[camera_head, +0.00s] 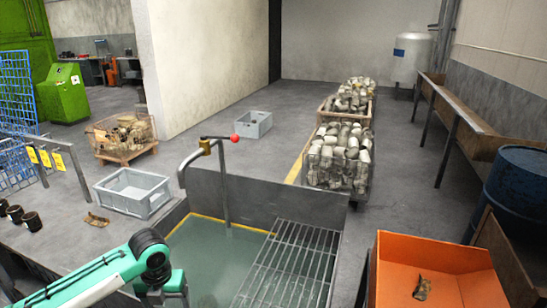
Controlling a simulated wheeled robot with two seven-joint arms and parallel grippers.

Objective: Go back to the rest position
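My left arm, green, white and black, comes in from the lower left and bends down at a joint over the near edge of the sunken tank. Its lower end runs out of the bottom of the frame, so the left gripper's fingers do not show. My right arm and gripper are not in view. I see nothing held by either gripper.
An orange bin (440,255) with a small brownish piece (422,288) stands at the lower right. A tank of greenish water (205,262) with a metal grate (290,268) lies in front. A grey crate (133,190) stands left. Floor beyond is partly clear.

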